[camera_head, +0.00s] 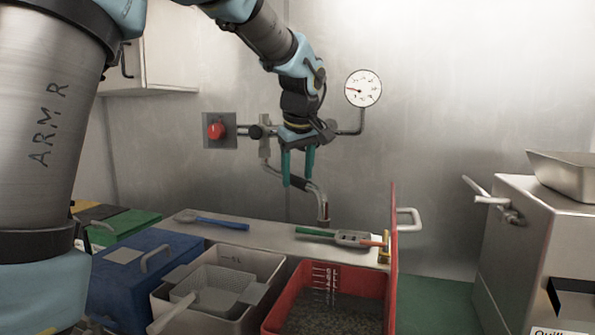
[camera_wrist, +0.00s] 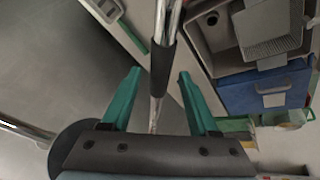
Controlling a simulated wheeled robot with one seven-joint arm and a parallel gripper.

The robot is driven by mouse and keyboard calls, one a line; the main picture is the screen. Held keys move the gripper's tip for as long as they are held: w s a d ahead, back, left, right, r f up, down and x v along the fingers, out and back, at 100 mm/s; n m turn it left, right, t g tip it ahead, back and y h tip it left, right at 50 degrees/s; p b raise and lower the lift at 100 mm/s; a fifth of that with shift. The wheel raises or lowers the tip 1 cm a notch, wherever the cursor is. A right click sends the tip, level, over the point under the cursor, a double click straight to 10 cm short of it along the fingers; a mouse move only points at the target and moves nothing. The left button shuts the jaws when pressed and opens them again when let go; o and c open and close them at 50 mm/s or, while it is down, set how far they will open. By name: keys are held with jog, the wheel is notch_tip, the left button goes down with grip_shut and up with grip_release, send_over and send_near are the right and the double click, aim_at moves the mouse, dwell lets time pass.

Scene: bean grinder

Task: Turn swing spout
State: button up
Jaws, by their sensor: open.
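The swing spout (camera_head: 320,201) is a bent metal pipe coming off the wall pipework, with its outlet end hanging above the steel counter. A dark sleeve (camera_wrist: 163,55) covers part of it in the wrist view. My gripper (camera_head: 298,178) points down at the spout with its two green fingers apart. In the wrist view my gripper (camera_wrist: 160,73) has one finger on each side of the spout, with visible gaps between each finger and the pipe. The lower part of the spout near the wall is partly hidden by the fingers in the head view.
A red valve button (camera_head: 215,131) and a round gauge (camera_head: 363,88) are on the wall. Below are a red bin (camera_head: 375,284), a grey bin (camera_head: 217,254) and a blue lidded box (camera_head: 125,275). A green-handled tool (camera_head: 316,232) lies on the counter (camera_head: 260,234).

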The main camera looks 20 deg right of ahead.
jog(key=shift+w+f, duration=0.1)
jog(key=shift+f, duration=0.15)
grip_shut()
dwell(0.4)
dwell(0.9)
